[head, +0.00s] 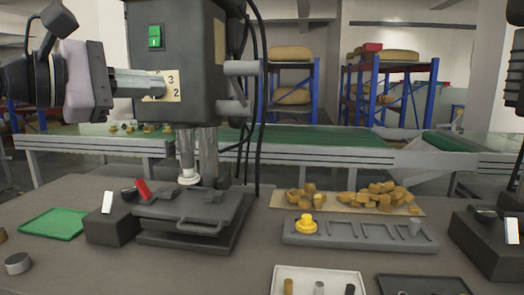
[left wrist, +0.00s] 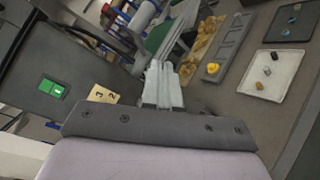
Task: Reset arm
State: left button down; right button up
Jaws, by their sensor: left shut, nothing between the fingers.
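My left gripper (head: 150,84) comes in from the left in the head view, raised well above the table. Its fingers are together and empty, in front of the grey machine (head: 195,100) and overlapping its yellow plate marked 3 and 2 (head: 174,87). I cannot tell whether the fingertips touch the plate. In the left wrist view the shut fingers (left wrist: 163,85) point away, with the plate (left wrist: 102,95) and the lit green switch (left wrist: 52,88) to their left. The switch also shows on the machine's front in the head view (head: 155,37). My right gripper's fingers do not show.
Below the machine is a dark fixture with a handle (head: 205,222). A green mat (head: 54,223) lies left. A grey holder (head: 360,237) with a yellow knob piece (head: 306,224), brown chunks (head: 380,192) and a white tray (head: 318,274) lie right. A conveyor (head: 330,140) runs behind.

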pick_arm(q)
jog(key=s+d+f+n+g+h+p, duration=0.1)
jog(key=d+f+n+g+h, duration=0.1)
jog(key=d+f+n+h, duration=0.3)
jog(key=d+f+n+g+h+p, duration=0.1)
jog(key=d+f+n+h, duration=0.2)
jog(key=f, duration=0.5)
jog(key=s+a+f+n+t+y+p, duration=0.1)
jog(key=a+f+n+t+y, duration=0.25)
jog(key=f+n, duration=0.6)
jog(key=a+f+n+t+y, duration=0.2)
jog(key=f+n+t+y, duration=0.3)
jog(key=n, duration=0.7)
jog(key=s+a+f+n+t+y+p, duration=0.1)
jog(key=a+f+n+y, duration=0.15)
jog(key=f+n, duration=0.65)
jog(key=s+a+f+n+g+y+p, duration=0.1)
jog(key=s+a+f+n+g+y, duration=0.2)
jog(key=s+f+n, duration=1.2)
jog(key=s+f+g+y, duration=0.3)
jog(key=s+f+g, duration=0.1)
jog(key=f, duration=0.3)
jog(key=shift+g, duration=0.55)
jog(key=shift+a+n, duration=0.1)
jog(key=shift+n, duration=0.15)
